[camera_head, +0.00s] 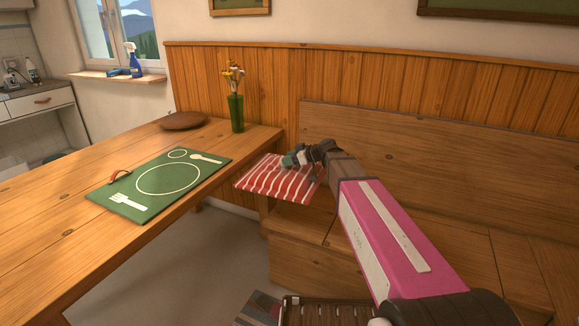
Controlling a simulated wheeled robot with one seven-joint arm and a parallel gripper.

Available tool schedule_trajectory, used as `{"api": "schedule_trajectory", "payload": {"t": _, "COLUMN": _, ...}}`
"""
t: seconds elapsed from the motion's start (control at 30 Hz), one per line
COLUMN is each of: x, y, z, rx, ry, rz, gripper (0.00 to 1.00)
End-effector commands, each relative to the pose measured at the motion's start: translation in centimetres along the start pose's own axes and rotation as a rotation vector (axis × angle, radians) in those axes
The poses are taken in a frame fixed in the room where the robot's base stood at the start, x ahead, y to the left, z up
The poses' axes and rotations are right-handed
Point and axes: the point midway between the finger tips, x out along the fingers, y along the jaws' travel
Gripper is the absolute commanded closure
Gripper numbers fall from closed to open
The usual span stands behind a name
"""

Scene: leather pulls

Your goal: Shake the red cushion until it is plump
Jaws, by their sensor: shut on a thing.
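The red cushion (268,181) with white stripes is in the middle of the head view, beside the table's right end and above the wooden bench. It looks flat and thin and lies close to level. My gripper (299,160) is shut on the red cushion at its far right edge. The fingertips are small and partly dark here, and the gripper hides part of that edge. I cannot tell whether the cushion touches the bench.
A patterned cloth (258,309) lies low in front.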

Motion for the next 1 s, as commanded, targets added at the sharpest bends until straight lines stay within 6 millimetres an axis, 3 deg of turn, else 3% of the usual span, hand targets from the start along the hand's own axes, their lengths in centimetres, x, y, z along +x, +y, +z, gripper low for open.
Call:
{"api": "schedule_trajectory", "payload": {"t": 0.03, "x": -0.9, "y": -0.1, "z": -2.1, "rx": -0.005, "ry": 0.004, "rz": 0.002, "gripper": 1.00}}
{"api": "schedule_trajectory", "payload": {"t": 0.1, "x": -1.0, "y": 0.0, "z": -2.3, "rx": -0.002, "ry": 0.001, "rz": 0.001, "gripper": 1.00}}
{"api": "schedule_trajectory", "payload": {"t": 0.23, "x": 0.7, "y": 0.0, "z": 1.7, "rx": 0.006, "ry": -0.002, "rz": -0.002, "gripper": 1.00}}
{"api": "schedule_trajectory", "payload": {"t": 0.3, "x": 1.1, "y": 0.0, "z": 2.8, "rx": 0.002, "ry": 0.000, "rz": 0.000, "gripper": 1.00}}
{"api": "schedule_trajectory", "payload": {"t": 0.37, "x": 0.7, "y": 0.0, "z": 1.7, "rx": -0.002, "ry": 0.002, "rz": 0.001, "gripper": 1.00}}
{"api": "schedule_trajectory", "payload": {"t": 0.47, "x": -0.8, "y": -0.1, "z": -1.8, "rx": -0.006, "ry": 0.005, "rz": 0.002, "gripper": 1.00}}
{"api": "schedule_trajectory", "payload": {"t": 0.53, "x": -1.0, "y": 0.0, "z": -2.4, "rx": -0.003, "ry": 0.002, "rz": 0.002, "gripper": 1.00}}
{"api": "schedule_trajectory", "payload": {"t": 0.73, "x": 1.1, "y": 0.0, "z": 2.8, "rx": 0.003, "ry": -0.001, "rz": -0.001, "gripper": 1.00}}
{"api": "schedule_trajectory", "payload": {"t": 0.8, "x": 0.7, "y": 0.0, "z": 1.7, "rx": -0.002, "ry": 0.002, "rz": 0.001, "gripper": 1.00}}
{"api": "schedule_trajectory", "payload": {"t": 0.9, "x": -0.8, "y": -0.1, "z": -1.8, "rx": -0.006, "ry": 0.005, "rz": 0.003, "gripper": 1.00}}
{"api": "schedule_trajectory", "payload": {"t": 0.97, "x": -1.1, "y": 0.0, "z": -2.5, "rx": -0.003, "ry": 0.002, "rz": 0.002, "gripper": 1.00}}
{"api": "schedule_trajectory", "payload": {"t": 1.0, "x": -0.8, "y": 0.0, "z": -1.9, "rx": 0.000, "ry": 0.000, "rz": 0.001, "gripper": 1.00}}
